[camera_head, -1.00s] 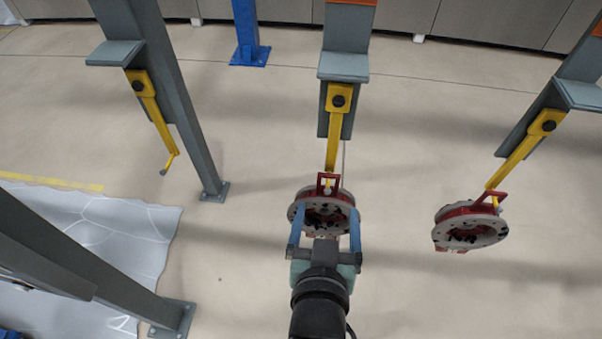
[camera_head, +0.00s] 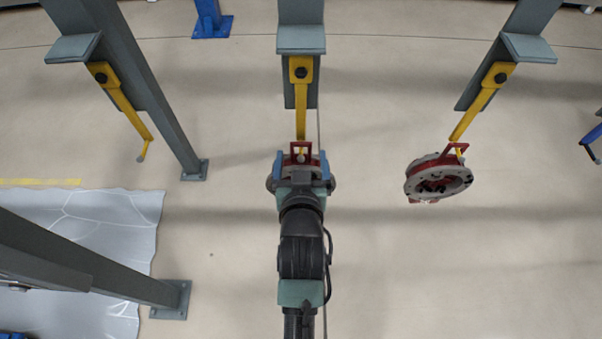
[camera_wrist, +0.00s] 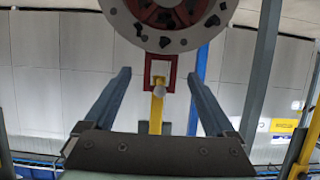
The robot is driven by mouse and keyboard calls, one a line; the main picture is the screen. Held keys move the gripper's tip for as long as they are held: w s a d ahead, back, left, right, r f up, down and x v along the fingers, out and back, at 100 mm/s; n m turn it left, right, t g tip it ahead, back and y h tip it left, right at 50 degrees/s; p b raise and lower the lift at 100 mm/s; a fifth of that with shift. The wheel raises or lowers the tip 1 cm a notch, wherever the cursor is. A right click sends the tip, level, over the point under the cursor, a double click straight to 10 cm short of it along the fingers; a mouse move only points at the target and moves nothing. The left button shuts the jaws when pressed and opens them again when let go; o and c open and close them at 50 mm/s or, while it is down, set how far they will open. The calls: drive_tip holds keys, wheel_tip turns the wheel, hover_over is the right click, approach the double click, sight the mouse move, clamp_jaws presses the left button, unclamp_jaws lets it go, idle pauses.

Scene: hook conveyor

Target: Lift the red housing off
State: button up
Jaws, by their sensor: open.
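A red housing with a grey perforated disc hangs by its red frame handle (camera_head: 293,146) from the middle yellow hook (camera_head: 301,112). My gripper (camera_head: 301,157) is open in front of it, with a blue finger at each side, and hides most of the disc. In the wrist view the disc (camera_wrist: 170,42) is at the top, with the handle (camera_wrist: 151,72) and the hook's end (camera_wrist: 157,105) below it. My open fingers (camera_wrist: 159,74) stand left and right of the handle, with gaps on both sides. I see no clear contact.
A second red housing with a grey disc (camera_head: 438,180) hangs on the right hook (camera_head: 480,108). The left hook (camera_head: 125,105) is empty. A grey post (camera_head: 130,80) stands at left, and a grey beam (camera_head: 90,265) crosses lower left. The floor at lower right is clear.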

sight(301, 148)
drive_tip(key=shift+p+x, duration=0.45)
drive_tip(key=shift+x, duration=1.4)
clamp_jaws()
drive_tip(key=shift+w+r, duration=0.2)
drive_tip(key=shift+r, duration=0.2)
